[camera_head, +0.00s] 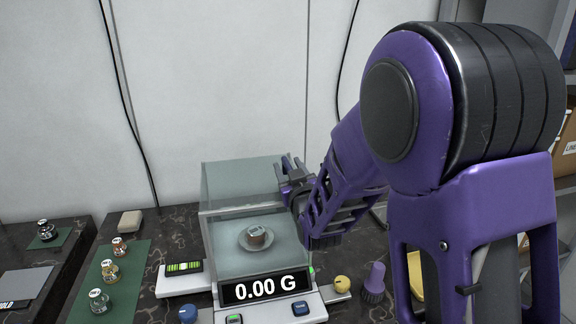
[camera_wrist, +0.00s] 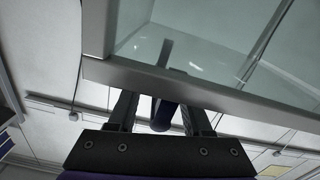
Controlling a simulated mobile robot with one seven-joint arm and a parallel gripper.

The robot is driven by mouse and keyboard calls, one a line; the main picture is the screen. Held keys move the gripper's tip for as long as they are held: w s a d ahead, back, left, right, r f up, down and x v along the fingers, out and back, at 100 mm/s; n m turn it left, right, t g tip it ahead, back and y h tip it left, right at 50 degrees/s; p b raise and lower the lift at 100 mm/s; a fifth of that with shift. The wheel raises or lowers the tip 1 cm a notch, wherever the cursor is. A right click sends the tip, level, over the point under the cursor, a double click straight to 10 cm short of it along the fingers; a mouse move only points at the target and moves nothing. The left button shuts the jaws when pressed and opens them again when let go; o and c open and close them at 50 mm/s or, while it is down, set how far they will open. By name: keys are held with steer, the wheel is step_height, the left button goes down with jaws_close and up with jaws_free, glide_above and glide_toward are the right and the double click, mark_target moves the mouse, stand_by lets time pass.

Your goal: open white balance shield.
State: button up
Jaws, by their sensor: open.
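The balance shield is a clear glass box with a pale metal frame (camera_head: 222,210) standing on the white balance (camera_head: 206,316). Its glass and frame edge (camera_wrist: 190,88) also cross the wrist view. The shield's front and top look closed; I cannot tell about the side panel. My gripper (camera_head: 290,167) is at the shield's upper right side, with fingers open. In the wrist view, my gripper (camera_wrist: 160,112) has one finger on each side of a dark, rounded, handle-like post (camera_wrist: 162,116). I cannot tell whether the fingers touch it. The display (camera_head: 264,288) reads 0.00 G.
A wall is close behind.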

jaws_close()
stand_by(1.4)
